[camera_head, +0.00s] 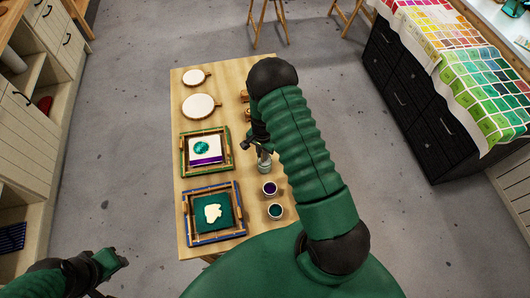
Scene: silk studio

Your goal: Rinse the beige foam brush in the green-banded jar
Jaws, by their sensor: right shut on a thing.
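A small glass jar (264,167) stands on the right side of the wooden table, just above two small cups. Its band is too small to make out clearly. My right gripper (255,147) is at the jar's mouth, shut on a slim thing that looks like the foam brush (264,154). Most of the brush is hidden by the gripper and jar, so its beige foam and depth in the jar cannot be told. My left gripper (118,261) is low at the left, off the table, with its jaws unclear.
Two cups, one with purple paint (270,188) and one with teal paint (276,211), stand below the jar. A green-edged frame (183,158) and a blue-edged frame (187,222) lie left. Round hoops (201,106) and small wooden pieces (245,96) lie farther back.

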